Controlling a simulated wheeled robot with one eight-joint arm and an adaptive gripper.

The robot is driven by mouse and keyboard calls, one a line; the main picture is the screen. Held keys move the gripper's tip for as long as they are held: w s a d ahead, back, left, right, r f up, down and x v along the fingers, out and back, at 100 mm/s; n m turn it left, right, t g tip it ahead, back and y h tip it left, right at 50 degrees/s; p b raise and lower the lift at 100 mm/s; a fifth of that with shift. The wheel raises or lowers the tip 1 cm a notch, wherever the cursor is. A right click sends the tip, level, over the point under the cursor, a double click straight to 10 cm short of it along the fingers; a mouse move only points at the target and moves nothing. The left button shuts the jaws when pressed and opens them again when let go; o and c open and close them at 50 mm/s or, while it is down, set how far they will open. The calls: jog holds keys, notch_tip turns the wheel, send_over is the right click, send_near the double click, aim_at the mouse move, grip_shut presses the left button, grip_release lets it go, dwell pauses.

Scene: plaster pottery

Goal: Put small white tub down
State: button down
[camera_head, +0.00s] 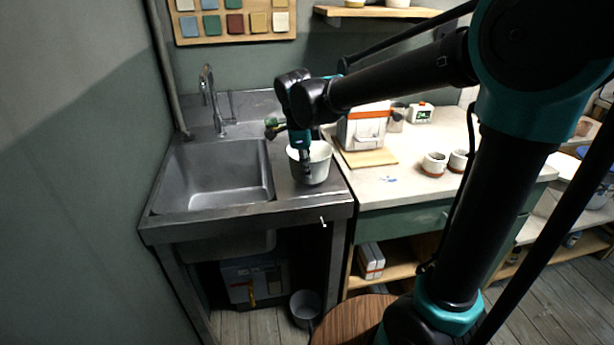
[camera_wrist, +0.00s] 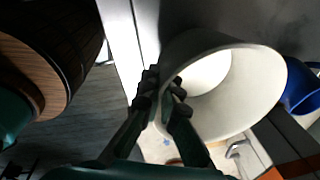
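The small white tub (camera_head: 320,162) is at the steel drainboard to the right of the sink, upright in the head view. My gripper (camera_head: 304,168) reaches down to it from above and is shut on its rim. In the wrist view, the tub (camera_wrist: 250,100) fills the middle and right, its open mouth showing. There the fingers of my gripper (camera_wrist: 163,93) pinch the tub's wall, one inside and one outside. I cannot tell whether the tub's base touches the steel or hangs just above it.
The steel sink basin (camera_head: 215,177) lies left of the tub. A white and orange box (camera_head: 362,130) on a wooden board (camera_head: 370,158) stands to the right. Two small cups (camera_head: 434,164) stand farther right on the pale worktop (camera_head: 400,190).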

jog(key=shift+f, duration=1.15)
jog(key=shift+f, duration=0.1)
jog(key=c, duration=1.7)
grip_release()
jog(key=r, duration=0.4)
jog(key=s+a+r, duration=0.1)
jog(key=r, duration=0.7)
jog(key=shift+s+a, duration=0.15)
jog(key=shift+s, duration=0.15)
